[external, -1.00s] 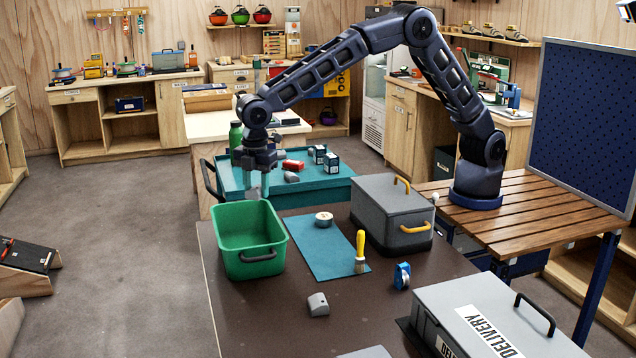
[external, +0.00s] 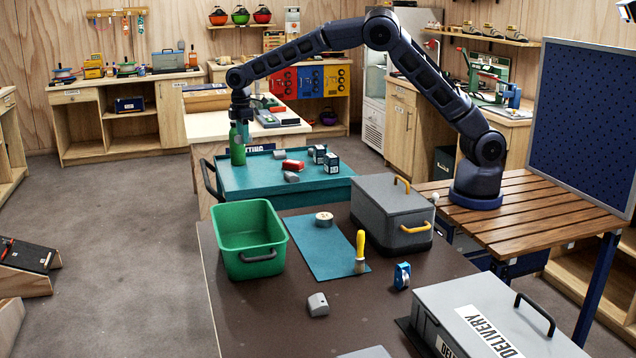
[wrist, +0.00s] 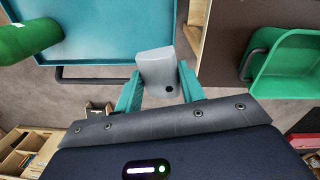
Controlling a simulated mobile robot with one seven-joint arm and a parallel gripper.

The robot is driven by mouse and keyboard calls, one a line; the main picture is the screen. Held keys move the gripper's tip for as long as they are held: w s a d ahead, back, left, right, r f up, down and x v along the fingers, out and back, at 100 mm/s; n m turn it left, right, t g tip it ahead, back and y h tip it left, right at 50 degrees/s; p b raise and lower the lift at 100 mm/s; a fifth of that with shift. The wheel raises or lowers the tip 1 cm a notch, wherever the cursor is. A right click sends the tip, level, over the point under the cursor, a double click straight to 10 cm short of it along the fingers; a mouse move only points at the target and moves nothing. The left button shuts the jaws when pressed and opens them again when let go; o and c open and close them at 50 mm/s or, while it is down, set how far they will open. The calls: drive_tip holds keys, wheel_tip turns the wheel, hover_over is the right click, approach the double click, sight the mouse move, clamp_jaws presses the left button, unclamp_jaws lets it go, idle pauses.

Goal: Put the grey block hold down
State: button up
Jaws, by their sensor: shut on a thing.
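My gripper (wrist: 160,74) is shut on a grey block hold (wrist: 156,66), with one teal finger on each side of it in the wrist view. In that view the block lies over the near edge of the teal tray (wrist: 105,45); its height above it is unclear. In the external view my gripper (external: 241,132) is at the left end of the teal tray (external: 230,183), overlapping the green bottle (external: 237,152). The held block cannot be made out there. Another grey hold (external: 291,177) lies on the tray, and a similar one (external: 318,304) on the brown table.
A green bin (external: 248,240) stands on the brown table (external: 260,325), beside a teal mat (external: 318,255) and a grey box (external: 391,215). A red block (external: 292,165) and dark boxes (external: 331,161) sit on the tray.

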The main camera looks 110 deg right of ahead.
sight(256, 175)
drive_tip(key=s+d+r+m, duration=0.1)
drive_tip(key=s+d, duration=0.2)
drive_tip(key=d, duration=0.4)
drive_tip(key=s+d+m, duration=0.1)
drive_tip(key=s+d, duration=0.3)
drive_tip(key=d, duration=0.3)
drive_tip(key=f, duration=1.9)
drive_tip(key=shift+w+d+f, duration=0.15)
drive_tip(key=shift+d+f, duration=0.1)
drive_tip(key=shift+f, duration=0.05)
drive_tip(key=shift+f, duration=0.1)
drive_tip(key=o, duration=1)
